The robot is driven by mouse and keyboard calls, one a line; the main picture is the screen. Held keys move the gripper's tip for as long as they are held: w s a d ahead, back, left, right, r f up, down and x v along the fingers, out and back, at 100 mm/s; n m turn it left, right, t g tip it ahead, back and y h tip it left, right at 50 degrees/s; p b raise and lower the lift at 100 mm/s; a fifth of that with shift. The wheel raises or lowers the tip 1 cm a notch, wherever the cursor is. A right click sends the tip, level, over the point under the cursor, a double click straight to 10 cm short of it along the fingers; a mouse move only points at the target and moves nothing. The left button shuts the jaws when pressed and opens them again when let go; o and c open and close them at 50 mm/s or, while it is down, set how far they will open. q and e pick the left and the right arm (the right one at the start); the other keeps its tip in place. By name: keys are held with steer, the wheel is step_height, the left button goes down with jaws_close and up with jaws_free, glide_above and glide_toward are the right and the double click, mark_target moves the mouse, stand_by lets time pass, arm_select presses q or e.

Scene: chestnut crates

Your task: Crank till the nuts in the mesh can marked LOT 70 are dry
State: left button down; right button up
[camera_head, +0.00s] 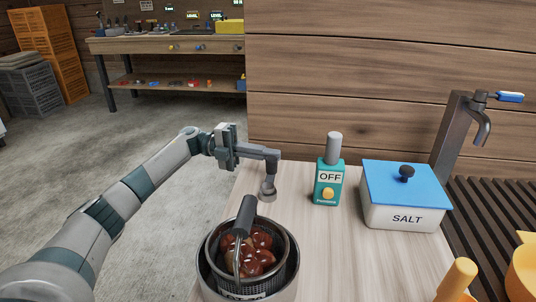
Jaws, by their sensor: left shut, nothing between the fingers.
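The mesh can (212,247) holds several glossy brown nuts (262,258) and sits inside a pale round pot (203,276) at the table's front. Lettering low on its front is cut by the picture's bottom edge, and I cannot read it fully. A dark grip (245,214) on a thin metal rod rises tilted over the can. Whether the nuts are wet or dry is unclear, though they shine. My left gripper (268,191) is shut and empty, behind the can and slightly right of the grip, apart from it. My right gripper is out of view.
A teal device (328,187) marked OFF, with a yellow button, stands right of my left gripper. A SALT box (403,216) with a blue lid (385,183) is beside it. A tap (483,125) stands above dark slats (505,210). Orange objects (457,279) occupy the lower right.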

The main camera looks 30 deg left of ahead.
arm_select(q)
steer(key=shift+a, duration=0.15)
stand_by(0.4)
